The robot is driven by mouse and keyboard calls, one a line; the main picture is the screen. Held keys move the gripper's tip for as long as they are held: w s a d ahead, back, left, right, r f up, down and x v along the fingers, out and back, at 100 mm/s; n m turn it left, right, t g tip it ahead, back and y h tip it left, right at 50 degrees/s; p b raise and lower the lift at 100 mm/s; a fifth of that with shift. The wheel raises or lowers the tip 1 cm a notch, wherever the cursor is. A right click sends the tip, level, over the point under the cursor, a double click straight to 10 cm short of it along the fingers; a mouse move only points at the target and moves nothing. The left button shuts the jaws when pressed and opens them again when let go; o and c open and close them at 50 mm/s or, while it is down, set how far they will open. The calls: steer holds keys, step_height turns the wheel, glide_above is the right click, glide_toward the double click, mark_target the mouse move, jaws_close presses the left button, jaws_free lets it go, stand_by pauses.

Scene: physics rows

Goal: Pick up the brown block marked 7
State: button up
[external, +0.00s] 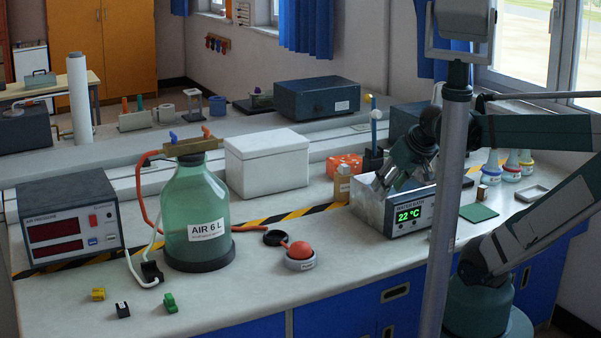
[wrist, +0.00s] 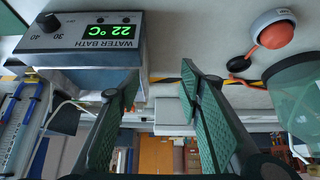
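A small brown block (external: 482,191) stands on the bench to the right of the water bath, just behind a green mat. It is too small to read a mark on it. I cannot make it out in the wrist view. My gripper (external: 384,182) is over the water bath in the external view, left of the brown block and apart from it. In the wrist view my gripper (wrist: 162,88) has its two green fingers spread wide, with nothing between them.
The water bath (external: 409,215) reads 22 °C; it also shows in the wrist view (wrist: 88,62). The green mat (external: 478,212), a grey tray (external: 531,193) and several flasks (external: 511,168) are near the block. A green bottle (external: 195,205) and small colored blocks are farther left.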

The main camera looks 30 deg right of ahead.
steer(key=w+d+n+p, duration=0.1)
steer(key=w+d, duration=0.1)
steer(key=d, duration=0.1)
steer(key=w+d+r+n+h+p, duration=0.1)
steer(key=w+d+n, duration=0.1)
steer(key=d, duration=0.1)
steer(key=w+d+r+n+g+p, duration=0.1)
steer(key=w+d+n, duration=0.1)
steer(key=w+d, duration=0.1)
steer(key=shift+d+h, duration=0.4)
steer(key=shift+d, duration=0.05)
steer(key=w+d+f+n+g+h+p, duration=0.1)
steer(key=w+d+n+p, duration=0.15)
steer(key=d, duration=0.35)
steer(key=w+d+n+g+p, duration=0.1)
steer(key=w+d+n, duration=0.15)
steer(key=d, duration=0.45)
steer(key=n+g+h+p, duration=0.25)
steer(key=n+p, duration=0.35)
steer(key=n, duration=0.4)
glide_above(482, 187)
steer(key=a, duration=0.2)
step_height(482, 187, down, 10)
steer(key=shift+s+a+g+y, duration=0.15)
steer(key=shift+a+g+y, duration=0.05)
steer(key=shift+g+y, duration=0.2)
steer(key=shift+f, duration=0.1)
steer(key=shift+x, duration=1.2)
